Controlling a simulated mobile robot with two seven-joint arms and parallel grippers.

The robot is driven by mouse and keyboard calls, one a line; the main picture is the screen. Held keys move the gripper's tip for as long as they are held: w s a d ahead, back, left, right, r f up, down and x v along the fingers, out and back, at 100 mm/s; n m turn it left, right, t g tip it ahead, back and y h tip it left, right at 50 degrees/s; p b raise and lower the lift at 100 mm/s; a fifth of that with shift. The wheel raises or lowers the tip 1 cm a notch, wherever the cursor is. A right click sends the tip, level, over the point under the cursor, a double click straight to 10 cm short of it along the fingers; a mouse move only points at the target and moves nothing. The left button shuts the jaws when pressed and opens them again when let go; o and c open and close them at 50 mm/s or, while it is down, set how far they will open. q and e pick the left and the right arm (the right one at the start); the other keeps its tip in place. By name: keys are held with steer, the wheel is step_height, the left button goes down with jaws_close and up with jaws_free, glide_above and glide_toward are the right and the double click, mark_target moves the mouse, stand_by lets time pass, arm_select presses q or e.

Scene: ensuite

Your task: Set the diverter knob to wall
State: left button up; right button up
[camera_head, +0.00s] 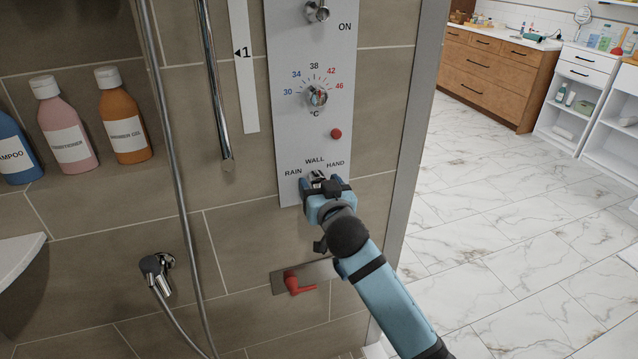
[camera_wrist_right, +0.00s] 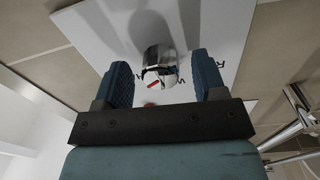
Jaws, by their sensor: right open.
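The diverter knob (camera_head: 317,176) is chrome and sits at the foot of the white shower panel (camera_head: 298,140). RAIN is printed at its left, WALL above it and HAND at its right. My right gripper (camera_head: 320,186) is at the knob and partly covers it in the head view. In the right wrist view the chrome knob (camera_wrist_right: 159,62) shows between the two open blue fingers of the gripper (camera_wrist_right: 161,70), with gaps on both sides. A red mark shows on it; I cannot tell which label it points to. My left gripper is not in view.
Above are the temperature knob (camera_head: 316,97), a red button (camera_head: 336,133) and the ON knob (camera_head: 316,11). A red lever (camera_head: 298,284) is below the panel. A hose (camera_head: 180,180) hangs at the left, beyond it bottles (camera_head: 124,120). Open floor (camera_head: 500,210) lies right.

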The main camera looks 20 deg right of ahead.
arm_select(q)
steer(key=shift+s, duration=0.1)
arm_select(e)
steer(key=shift+c, duration=0.2)
steer(key=c, duration=0.9)
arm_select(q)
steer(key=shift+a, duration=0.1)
